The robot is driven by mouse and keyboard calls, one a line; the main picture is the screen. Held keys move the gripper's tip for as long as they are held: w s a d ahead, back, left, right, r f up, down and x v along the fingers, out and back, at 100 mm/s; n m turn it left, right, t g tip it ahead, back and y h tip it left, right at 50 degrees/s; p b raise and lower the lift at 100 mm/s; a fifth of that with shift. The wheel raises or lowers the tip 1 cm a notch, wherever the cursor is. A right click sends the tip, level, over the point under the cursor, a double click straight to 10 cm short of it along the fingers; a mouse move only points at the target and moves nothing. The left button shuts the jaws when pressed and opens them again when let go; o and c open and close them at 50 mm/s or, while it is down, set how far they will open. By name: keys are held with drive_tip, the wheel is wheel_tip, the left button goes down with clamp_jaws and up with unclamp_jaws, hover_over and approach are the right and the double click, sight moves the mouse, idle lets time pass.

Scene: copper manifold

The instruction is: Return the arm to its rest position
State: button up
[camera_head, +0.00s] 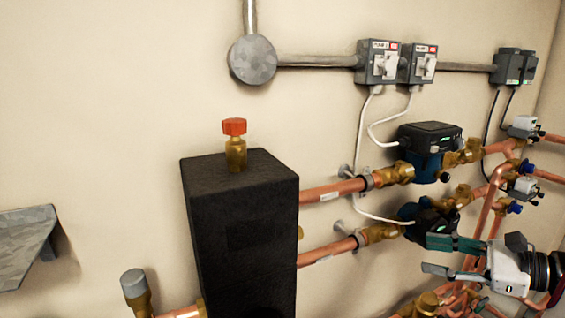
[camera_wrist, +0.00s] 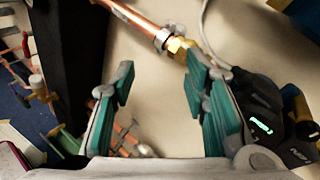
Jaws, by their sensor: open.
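My gripper (camera_head: 440,256) is at the lower right in the head view, pointing left, with teal pads on its fingers. In the wrist view its two fingers (camera_wrist: 160,105) stand well apart with nothing between them but wall and pipework behind. The lower pump (camera_head: 430,222), dark with a green display, is just behind and above the upper finger in the head view. In the wrist view that pump (camera_wrist: 262,108) is right of the right finger; I cannot tell whether they touch. A brass fitting (camera_wrist: 180,46) on a copper pipe shows beyond the right fingertip.
A tall black box (camera_head: 245,240) with a red-capped brass valve (camera_head: 235,140) stands left of the pipes. An upper pump (camera_head: 430,150) and copper pipes (camera_head: 335,191) crowd the right. Switch boxes (camera_head: 380,64) are on the wall above. Bare wall lies at the upper left.

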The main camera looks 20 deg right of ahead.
drive_tip(key=s+a+r+n+g+p, duration=0.1)
drive_tip(key=a+r+n+g, duration=0.2)
drive_tip(key=a+n+g, duration=0.5)
drive_tip(key=s+a+r+n+g+p, duration=0.15)
drive_tip(key=a+n, duration=0.25)
drive_tip(key=a, duration=0.8)
drive_tip(key=s+a+r+n+h+p, duration=0.2)
drive_tip(key=s+a+r+n+h, duration=0.3)
drive_tip(key=n, duration=0.8)
drive_tip(key=shift+s+a+r+t+h+p, duration=0.35)
drive_tip(key=shift+s+r+h, duration=0.75)
drive_tip(key=shift+h, duration=0.5)
